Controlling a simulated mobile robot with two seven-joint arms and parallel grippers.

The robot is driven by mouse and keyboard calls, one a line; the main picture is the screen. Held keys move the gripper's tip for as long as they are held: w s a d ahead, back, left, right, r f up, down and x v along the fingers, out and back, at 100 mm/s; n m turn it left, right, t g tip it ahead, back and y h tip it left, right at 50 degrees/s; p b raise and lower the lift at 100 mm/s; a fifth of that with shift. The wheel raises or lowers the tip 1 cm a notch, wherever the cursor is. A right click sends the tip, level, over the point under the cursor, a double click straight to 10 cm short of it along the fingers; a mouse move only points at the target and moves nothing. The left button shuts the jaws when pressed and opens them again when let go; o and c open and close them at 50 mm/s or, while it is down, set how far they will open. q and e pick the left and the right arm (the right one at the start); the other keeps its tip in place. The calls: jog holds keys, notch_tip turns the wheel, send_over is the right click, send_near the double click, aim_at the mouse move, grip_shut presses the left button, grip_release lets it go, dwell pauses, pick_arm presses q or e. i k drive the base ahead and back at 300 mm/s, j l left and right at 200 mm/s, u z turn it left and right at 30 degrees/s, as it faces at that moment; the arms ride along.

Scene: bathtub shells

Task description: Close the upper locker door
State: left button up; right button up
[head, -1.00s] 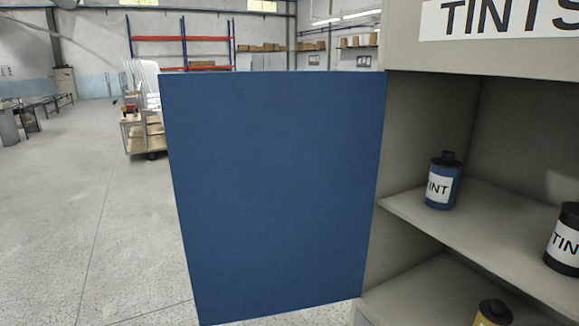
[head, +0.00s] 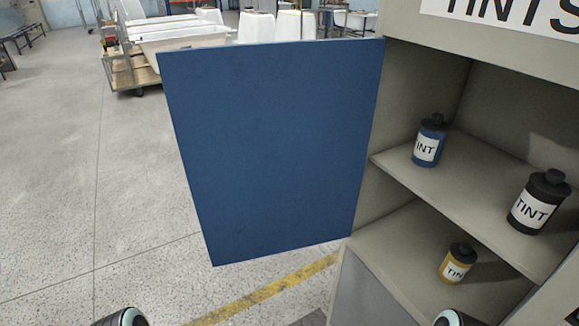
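The upper locker door (head: 275,150) is a plain blue panel. It stands wide open, swung out to the left from the locker's left edge. The grey locker (head: 408,110) is at the right, its upper compartment exposed, with a "TINTS" label (head: 510,14) above the opening. No handle shows on the door face in view. Rounded dark parts of my arms show at the bottom edge, one at left and one at right. Both arms are apart from the door in the picture. Neither gripper's fingers are in view.
A blue tint bottle (head: 429,140) and a black one (head: 539,201) stand on the locker's shelf (head: 460,190). A yellow one (head: 457,263) stands below. A yellow floor line (head: 270,295) runs under the door. A cart (head: 135,70) with a tub stands behind. The floor at left is clear.

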aim_at(273, 139)
jog(key=i+j+z, duration=0.15)
jog(key=j+z, duration=0.3)
jog(key=j, duration=0.15)
jog(key=j+z, duration=0.45)
jog(key=j, duration=0.2)
jog(key=j+z, duration=0.45)
jog(key=j, duration=0.25)
jog(key=j+z, duration=0.7)
jog(key=j, duration=0.25)
jog(key=i+j+z, duration=0.25)
jog(key=j+z, duration=0.5)
jog(key=j, duration=0.2)
jog(key=k+j+z, duration=0.15)
jog(key=j+z, duration=0.15)
jog(key=k+j+z, duration=0.1)
jog(key=k, duration=0.25)
